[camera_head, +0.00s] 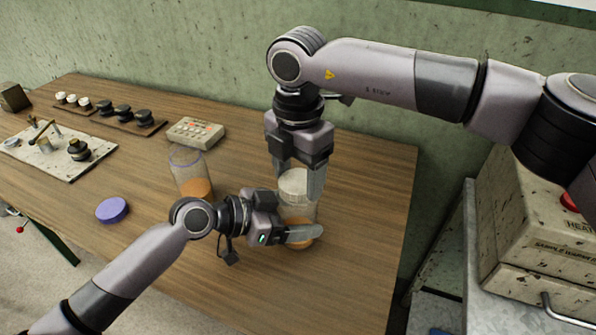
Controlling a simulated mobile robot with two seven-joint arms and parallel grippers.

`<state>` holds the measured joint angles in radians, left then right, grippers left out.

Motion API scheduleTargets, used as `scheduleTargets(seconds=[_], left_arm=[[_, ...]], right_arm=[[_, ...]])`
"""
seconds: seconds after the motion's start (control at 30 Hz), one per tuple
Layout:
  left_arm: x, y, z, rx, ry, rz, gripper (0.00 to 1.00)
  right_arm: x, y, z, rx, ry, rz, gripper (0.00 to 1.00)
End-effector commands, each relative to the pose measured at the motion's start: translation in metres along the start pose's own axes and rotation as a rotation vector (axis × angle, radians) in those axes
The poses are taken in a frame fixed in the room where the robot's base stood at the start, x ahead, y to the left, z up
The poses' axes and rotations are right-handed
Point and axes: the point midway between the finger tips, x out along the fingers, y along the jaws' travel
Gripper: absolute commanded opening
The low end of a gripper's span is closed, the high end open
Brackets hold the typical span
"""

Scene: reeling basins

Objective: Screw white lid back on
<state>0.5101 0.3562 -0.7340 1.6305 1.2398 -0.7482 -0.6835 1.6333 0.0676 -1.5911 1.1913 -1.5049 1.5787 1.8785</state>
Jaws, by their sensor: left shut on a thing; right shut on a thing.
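A white lid (293,184) sits at the mouth of a clear jar (297,213) with orange contents, near the right part of the wooden table. My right gripper (298,186) comes down from above and is shut on the white lid, one finger on each side. My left gripper (300,236) reaches in from the left, low down, and is shut on the jar's lower body. Its fingers hide part of the jar. I cannot tell whether the lid is threaded on or only resting on the rim.
A second clear jar (189,168) with orange contents stands open to the left. A purple lid (112,210) lies left of it. A beige device (195,132), a tray of dark and white pieces (130,122) and a pale board (50,160) are farther back. The table's right side is clear.

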Motion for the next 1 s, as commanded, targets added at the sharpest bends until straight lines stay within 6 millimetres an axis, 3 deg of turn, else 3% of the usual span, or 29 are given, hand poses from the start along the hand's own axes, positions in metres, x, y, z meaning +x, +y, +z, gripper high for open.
scheduleTargets(seconds=[0.5, 0.7, 1.0], left_arm=[[-0.0001, -0.0003, 0.0014, -0.001, -0.003, -0.001, 0.00], [0.0000, -0.0003, 0.0014, -0.001, -0.003, 0.000, 0.00], [0.0000, -0.0003, 0.0015, -0.001, -0.003, 0.000, 0.00]], right_arm=[[-0.0006, -0.0001, -0.0001, 0.821, 0.001, 0.003, 0.38], [-0.0005, -0.0001, -0.0003, 0.959, 0.001, 0.003, 0.38], [-0.0005, -0.0001, -0.0004, 0.966, 0.001, 0.003, 0.38]])
